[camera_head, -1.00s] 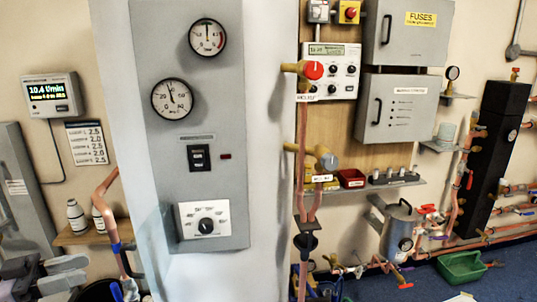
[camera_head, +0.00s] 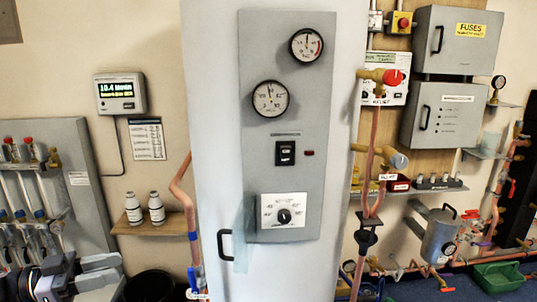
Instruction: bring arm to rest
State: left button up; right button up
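My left gripper (camera_head: 115,269) is at the lower left of the head view. Its two grey fingers point to the right with a narrow gap between them, and I see nothing held there. My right gripper is not in view.
The cabinet front carries two round gauges (camera_head: 270,98), a dial (camera_head: 284,217) and a handle (camera_head: 225,245). Two white bottles (camera_head: 156,208) stand on a small wooden shelf (camera_head: 180,226). A black bucket (camera_head: 150,287) stands below. A green tray (camera_head: 498,278) is at right.

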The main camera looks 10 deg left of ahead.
pick_arm(q)
jog(key=s+d+f+n+t+y, duration=0.2)
jog(key=d+f+n+t+y, duration=0.2)
jog(key=d+f, duration=1.15)
jog(key=s+d+f+n+g+y+p, duration=0.1)
jog(key=s+d+f+n+g+y, duration=0.1)
jog(key=s+f+n+y, duration=0.3)
jog(key=s+f+g+y, duration=0.1)
jog(key=s+f+y, duration=0.3)
jog(key=s, duration=0.4)
jog(key=shift+s+d+f+p, duration=0.2)
jog(key=shift+f+p, duration=0.2)
jog(key=shift+f, duration=0.05)
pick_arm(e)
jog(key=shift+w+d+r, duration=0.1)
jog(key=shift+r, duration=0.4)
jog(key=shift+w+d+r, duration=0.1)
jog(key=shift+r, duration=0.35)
